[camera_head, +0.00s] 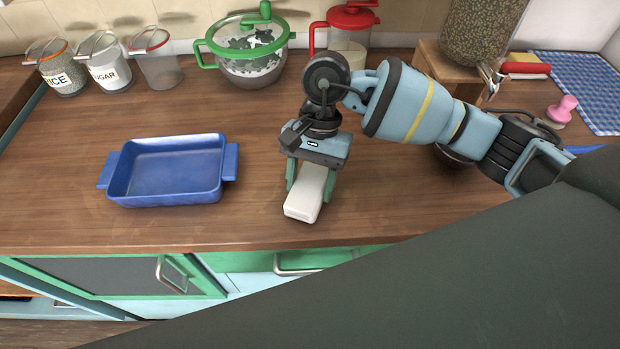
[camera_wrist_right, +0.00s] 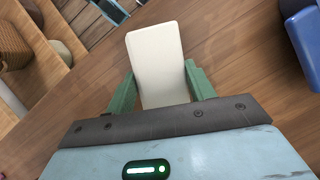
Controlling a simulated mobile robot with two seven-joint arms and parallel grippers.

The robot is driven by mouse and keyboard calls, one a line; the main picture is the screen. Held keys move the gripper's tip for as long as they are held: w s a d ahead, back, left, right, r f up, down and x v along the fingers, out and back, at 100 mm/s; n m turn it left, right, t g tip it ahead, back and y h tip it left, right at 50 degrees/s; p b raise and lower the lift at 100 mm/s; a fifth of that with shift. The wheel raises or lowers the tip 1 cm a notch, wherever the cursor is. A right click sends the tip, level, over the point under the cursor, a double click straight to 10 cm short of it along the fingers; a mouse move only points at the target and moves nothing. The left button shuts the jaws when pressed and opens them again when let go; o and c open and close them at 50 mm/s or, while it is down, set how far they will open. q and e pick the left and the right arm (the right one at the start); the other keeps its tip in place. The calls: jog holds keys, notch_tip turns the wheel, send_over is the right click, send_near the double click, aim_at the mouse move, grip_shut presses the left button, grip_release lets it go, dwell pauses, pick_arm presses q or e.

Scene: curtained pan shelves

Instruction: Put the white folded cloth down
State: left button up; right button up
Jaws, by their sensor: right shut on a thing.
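The white folded cloth (camera_head: 303,205) is a pale flat block between the green fingers of my right gripper (camera_head: 309,190). The gripper points down over the wooden counter near its front edge and is shut on the cloth. In the right wrist view the cloth (camera_wrist_right: 156,60) extends out from between the two fingers (camera_wrist_right: 160,90). I cannot tell whether the cloth touches the counter. My left gripper is not in view.
A blue baking dish (camera_head: 170,200) stands left of the cloth. Behind are a green-rimmed bowl (camera_head: 250,68), several labelled jars (camera_head: 105,75) and a red-lidded jug (camera_head: 348,45). Bare wooden counter (camera_head: 420,205) lies to the right, with drawers below the front edge.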

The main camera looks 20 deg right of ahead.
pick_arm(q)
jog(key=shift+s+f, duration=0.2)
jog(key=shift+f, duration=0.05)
pick_arm(e)
jog(key=shift+f, duration=0.3)
jog(key=o, duration=1.4)
jog(key=shift+c, duration=0.2)
jog(key=b+v, duration=0.1)
jog(key=v, duration=0.5)
jog(key=shift+r, duration=0.1)
jog(key=shift+v, duration=0.85)
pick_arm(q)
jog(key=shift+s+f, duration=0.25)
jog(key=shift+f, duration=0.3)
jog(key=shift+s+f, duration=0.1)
pick_arm(e)
grip_shut()
